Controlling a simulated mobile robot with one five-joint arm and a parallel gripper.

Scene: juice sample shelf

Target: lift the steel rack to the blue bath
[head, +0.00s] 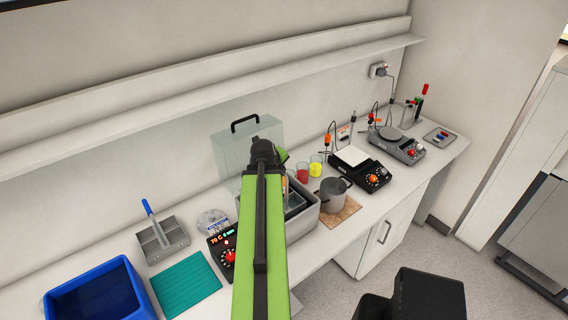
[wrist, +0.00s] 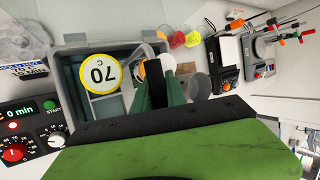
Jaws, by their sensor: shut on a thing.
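The blue bath (head: 84,282) is an open blue tub at the lower left of the head view. The grey water bath (head: 304,234) stands near the middle of the bench, and its wall (wrist: 95,42) shows in the wrist view. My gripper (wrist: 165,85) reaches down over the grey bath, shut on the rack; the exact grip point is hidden. In the head view my arm hides much of the bath and rack.
A control panel (head: 226,252), a teal mat (head: 186,284) and a grey divided tray (head: 163,245) lie between the two baths. A steel pot (head: 333,196), red and yellow beakers and hotplates (head: 360,170) stand right. A shelf (head: 200,97) runs above.

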